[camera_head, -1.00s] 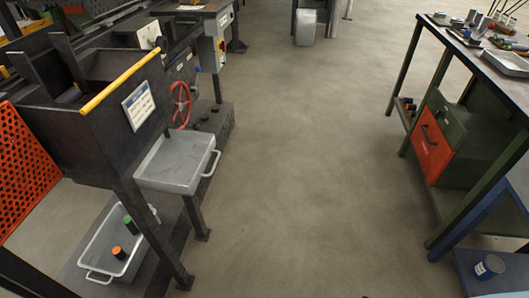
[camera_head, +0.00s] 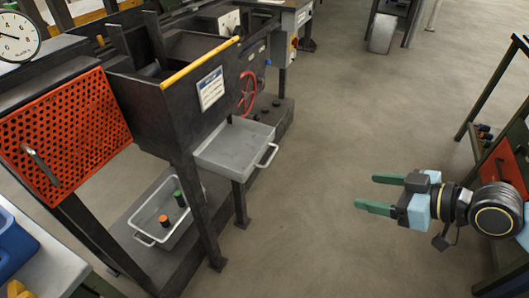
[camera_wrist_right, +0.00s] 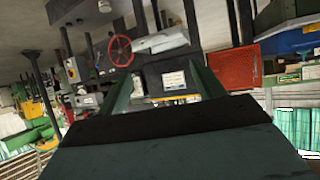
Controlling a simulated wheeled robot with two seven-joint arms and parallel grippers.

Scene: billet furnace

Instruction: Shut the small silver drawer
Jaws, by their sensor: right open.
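The small silver drawer (camera_head: 238,148) sticks out from the dark machine below the notice plate, its bar handle (camera_head: 267,156) facing right. The drawer also shows in the right wrist view (camera_wrist_right: 160,41), upside down. My right gripper (camera_head: 373,194) has two green fingers spread apart with nothing between them. It is in the air to the right of the drawer, well apart from its handle. In the right wrist view its fingers (camera_wrist_right: 163,92) point toward the machine. My left gripper is not in view.
A silver tray (camera_head: 165,218) with green-capped and orange-capped cylinders stands on the machine's lower shelf. A red handwheel (camera_head: 247,92) is behind the drawer. An orange perforated panel (camera_head: 66,133) is at left, a dark-legged bench (camera_head: 489,80) at right. The floor between is clear.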

